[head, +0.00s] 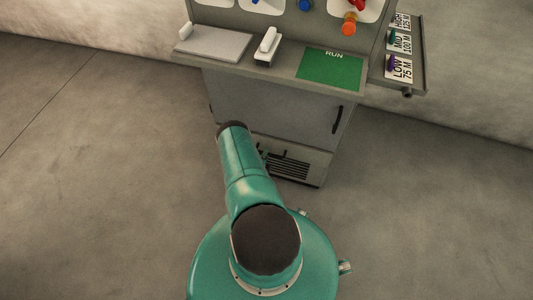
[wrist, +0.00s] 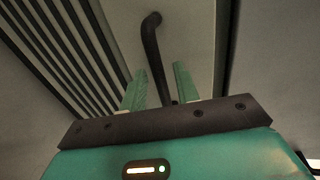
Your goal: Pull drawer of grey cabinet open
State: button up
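The grey cabinet (head: 268,103) stands ahead of me. Its lower front panel (head: 317,161), with a dark slatted grille, looks like the drawer front and sits flush with the body. In the wrist view the panel (wrist: 185,35) carries a dark bar handle (wrist: 152,45). My gripper (wrist: 160,67) is open, with one green finger on each side of the handle in the picture. I cannot tell whether either finger touches it. In the head view my arm hides the gripper and this handle.
A door (head: 270,108) with a dark handle (head: 337,119) is above the panel. The console top holds a green RUN plate (head: 331,68), a white switch (head: 268,43) and knobs. A side shelf (head: 410,65) with labels juts out right. The floor (head: 430,210) around is clear.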

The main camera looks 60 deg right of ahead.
jog(key=shift+w+d+f, duration=0.15)
jog(key=shift+d, duration=0.5)
grip_shut()
jog(key=shift+a, duration=0.1)
